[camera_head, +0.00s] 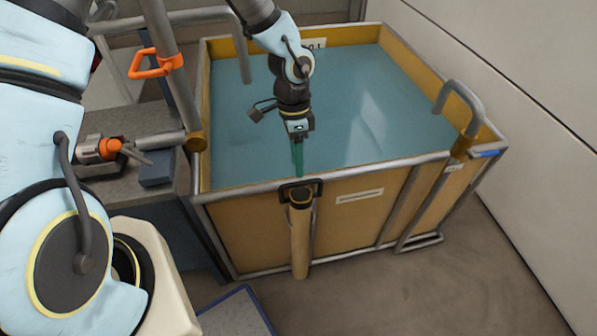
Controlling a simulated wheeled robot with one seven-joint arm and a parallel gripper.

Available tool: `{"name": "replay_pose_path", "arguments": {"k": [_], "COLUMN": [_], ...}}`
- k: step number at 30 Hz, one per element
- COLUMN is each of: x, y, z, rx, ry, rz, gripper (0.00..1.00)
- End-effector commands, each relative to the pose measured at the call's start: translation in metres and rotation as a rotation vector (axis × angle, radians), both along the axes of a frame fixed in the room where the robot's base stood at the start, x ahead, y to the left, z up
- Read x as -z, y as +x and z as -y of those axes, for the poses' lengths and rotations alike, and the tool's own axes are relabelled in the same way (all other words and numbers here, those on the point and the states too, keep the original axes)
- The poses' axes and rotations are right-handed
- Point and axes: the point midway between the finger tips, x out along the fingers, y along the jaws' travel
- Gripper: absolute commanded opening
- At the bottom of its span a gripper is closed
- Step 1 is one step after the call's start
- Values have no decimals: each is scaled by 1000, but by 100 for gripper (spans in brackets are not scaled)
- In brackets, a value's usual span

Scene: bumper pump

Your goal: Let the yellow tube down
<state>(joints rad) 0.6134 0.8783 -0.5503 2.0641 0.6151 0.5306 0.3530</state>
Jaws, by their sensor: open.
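The yellow tube (300,243) stands upright against the front wall of a yellow tank (250,225). Its upper end sits at a black bracket (300,188) on the tank's front rim, and its lower end is near the floor. My gripper (299,168) is open, with green fingers pointing down. It is over the tank, just above and behind the bracket in the picture. I see no tube between the fingers. Whether the fingertips touch the bracket or the tube's top cannot be told.
Blue-green water (365,125) fills the tank. A grey bent pipe (462,105) rises at the right corner. An orange handle (155,64) is on a pipe at left, and an orange-ended valve (100,149) lies below it.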

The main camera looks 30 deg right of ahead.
Motion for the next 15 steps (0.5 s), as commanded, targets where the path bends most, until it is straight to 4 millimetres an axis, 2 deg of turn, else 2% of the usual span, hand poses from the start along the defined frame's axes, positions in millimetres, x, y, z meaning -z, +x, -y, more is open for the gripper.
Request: {"name": "replay_pose_path", "arguments": {"k": [6, 15], "x": [33, 46], "y": [-7, -8], "z": [-2, -3], "rx": [-1, -3], "ry": [1, 0], "rz": [0, 1], "gripper": [47, 47]}}
